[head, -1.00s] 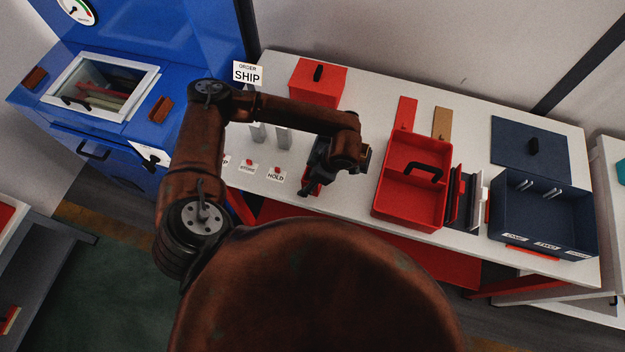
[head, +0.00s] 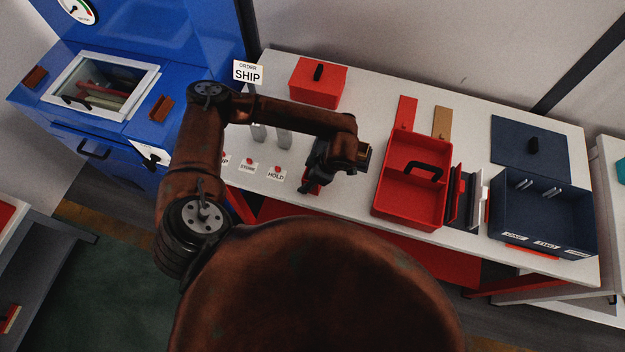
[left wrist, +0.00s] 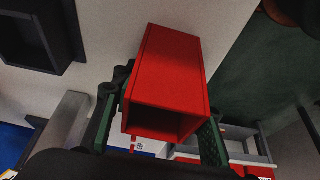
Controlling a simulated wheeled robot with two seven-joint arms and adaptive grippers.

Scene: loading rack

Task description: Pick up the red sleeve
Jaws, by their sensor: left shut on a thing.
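The red sleeve (left wrist: 165,75) is a hollow red box with an open end, large in the left wrist view. My left gripper (left wrist: 160,128) has one finger on each side of it and is shut on it. In the head view the left gripper (head: 318,176) is over the white table's front part, just right of the HOLD label. Only a small red part of the sleeve (head: 312,187) shows there, mostly hidden by the gripper. I cannot tell how far the sleeve is from the tabletop. My right gripper is not in view.
On the white table (head: 345,215), an open red box (head: 390,190) with a black handle stands right of the gripper. Upright plates (head: 463,195) and a dark blue bin (head: 545,215) stand further right. A red block (head: 318,85) and grey posts (head: 284,138) are behind.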

